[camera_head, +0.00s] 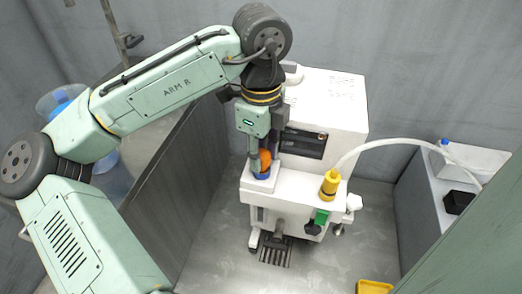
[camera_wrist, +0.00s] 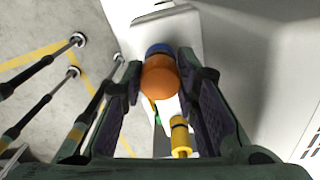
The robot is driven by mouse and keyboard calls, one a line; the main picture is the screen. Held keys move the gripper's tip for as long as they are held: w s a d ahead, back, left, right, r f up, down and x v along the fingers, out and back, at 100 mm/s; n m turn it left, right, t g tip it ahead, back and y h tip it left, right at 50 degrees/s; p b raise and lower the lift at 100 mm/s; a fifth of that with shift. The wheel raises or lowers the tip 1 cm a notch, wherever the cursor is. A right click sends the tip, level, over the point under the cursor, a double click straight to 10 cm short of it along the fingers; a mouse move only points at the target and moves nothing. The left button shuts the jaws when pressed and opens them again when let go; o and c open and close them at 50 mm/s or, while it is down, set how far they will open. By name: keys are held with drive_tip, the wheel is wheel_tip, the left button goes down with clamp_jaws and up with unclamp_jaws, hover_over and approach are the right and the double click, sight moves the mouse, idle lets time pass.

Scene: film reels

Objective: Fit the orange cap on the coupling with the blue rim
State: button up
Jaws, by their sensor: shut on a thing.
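The orange cap (camera_head: 265,160) is between the fingers of my gripper (camera_head: 259,160), at the front left of the white machine. In the wrist view the round orange cap (camera_wrist: 160,80) sits between the fingertips (camera_wrist: 161,76), which are shut on it. The blue rim of the coupling (camera_head: 262,175) shows directly below the cap in the head view. In the wrist view the blue rim (camera_wrist: 159,48) shows just beyond the cap. The cap hides part of the coupling, so I cannot tell whether the two touch or the cap is seated.
A yellow fitting (camera_head: 329,185) with a pale hose (camera_head: 385,143) stands to the right on the white machine (camera_head: 330,105). A green part (camera_head: 321,217) is below it. A dark panel (camera_head: 185,165) stands left of the machine. A yellow tray (camera_head: 374,287) lies at the lower right.

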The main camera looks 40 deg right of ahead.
sight(261, 153)
drive_tip(key=shift+f, duration=0.6)
drive_tip(key=o, duration=0.6)
drive_tip(key=shift+r, duration=0.1)
wheel_tip(261, 153, up, 11)
drive_tip(key=p, duration=1)
drive_tip(key=shift+p, duration=0.4)
